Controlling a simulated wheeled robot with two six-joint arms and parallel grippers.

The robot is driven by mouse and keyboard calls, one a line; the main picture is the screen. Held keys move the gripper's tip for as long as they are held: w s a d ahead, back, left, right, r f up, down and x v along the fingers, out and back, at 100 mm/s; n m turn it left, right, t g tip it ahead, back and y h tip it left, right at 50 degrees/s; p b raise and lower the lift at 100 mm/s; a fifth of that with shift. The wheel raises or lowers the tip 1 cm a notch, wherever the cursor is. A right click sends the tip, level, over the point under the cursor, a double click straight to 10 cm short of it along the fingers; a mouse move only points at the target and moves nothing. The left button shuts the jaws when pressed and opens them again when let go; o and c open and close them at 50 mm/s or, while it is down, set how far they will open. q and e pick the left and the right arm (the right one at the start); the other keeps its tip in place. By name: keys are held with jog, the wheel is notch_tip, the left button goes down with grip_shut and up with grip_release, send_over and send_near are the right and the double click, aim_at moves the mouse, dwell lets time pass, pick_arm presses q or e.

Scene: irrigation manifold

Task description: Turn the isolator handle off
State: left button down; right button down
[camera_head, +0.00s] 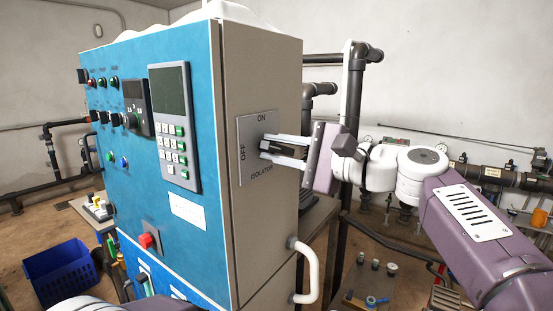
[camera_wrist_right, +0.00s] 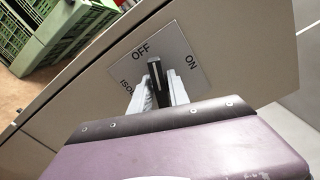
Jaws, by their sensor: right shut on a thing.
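The isolator plate (camera_head: 245,170) is a grey square on the cabinet's beige side, marked ON at the top, OFF at the left and ISOLATOR below. The black isolator handle (camera_head: 283,151) sticks out from it. My right gripper (camera_head: 268,147) is at the plate, shut on the handle, with one pale finger on each side. In the right wrist view the handle (camera_wrist_right: 155,75) stands between the fingers, close to the OFF and ON marks. I cannot tell exactly which mark it points to. My left gripper is out of view.
The blue cabinet front (camera_head: 180,215) carries a keypad (camera_head: 174,125), several buttons and a red knob (camera_head: 147,241). A white grab handle (camera_head: 312,270) juts out below the plate. Dark pipes (camera_head: 352,90) stand behind. A blue crate (camera_head: 60,272) is on the floor at left.

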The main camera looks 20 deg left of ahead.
jog(key=shift+f+n+b, duration=0.15)
jog(key=shift+n+b, duration=0.35)
jog(key=shift+n, duration=0.45)
jog(key=shift+f+n+b, duration=0.1)
jog(key=shift+n+b, duration=0.4)
jog(key=shift+n, duration=0.45)
jog(key=c, duration=1.4)
grip_release()
jog(key=b+v, duration=0.2)
jog(key=v, duration=0.7)
jog(key=shift+b, duration=0.35)
jog(key=shift+r, duration=0.2)
